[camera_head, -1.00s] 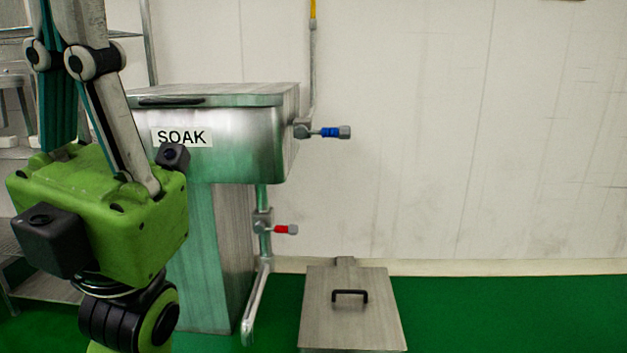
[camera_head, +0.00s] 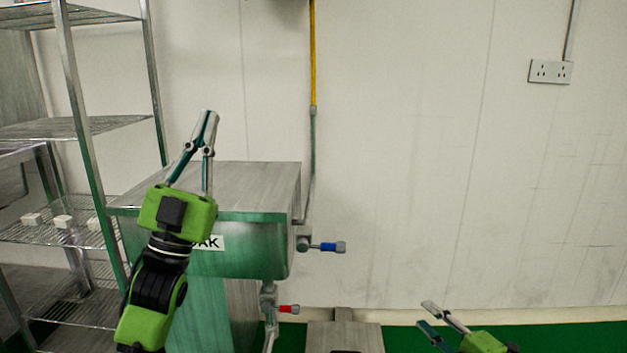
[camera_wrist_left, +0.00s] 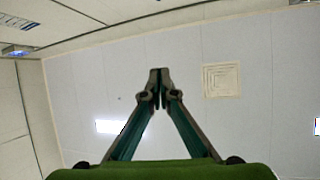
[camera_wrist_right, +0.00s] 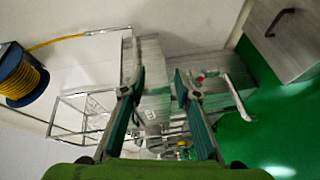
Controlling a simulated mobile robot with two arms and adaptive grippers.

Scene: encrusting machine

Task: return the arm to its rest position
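My left gripper (camera_head: 209,114) points up in front of the steel SOAK tank (camera_head: 255,240) in the head view. Its fingertips meet with nothing between them in the left wrist view (camera_wrist_left: 159,75), where the ceiling lies behind them. My right gripper (camera_head: 427,314) shows at the lower right edge of the head view, left of its green body. In the right wrist view its fingers (camera_wrist_right: 159,76) stand apart and empty. Most of the right arm is hidden below the head view.
A wire shelf rack (camera_head: 75,129) with small white blocks (camera_head: 63,222) stands left. The tank has a blue-handled valve (camera_head: 328,247) and a red-handled valve (camera_head: 289,309). A steel box (camera_head: 345,335) stands on the green floor. A yellow hose reel (camera_wrist_right: 20,80) shows in the right wrist view.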

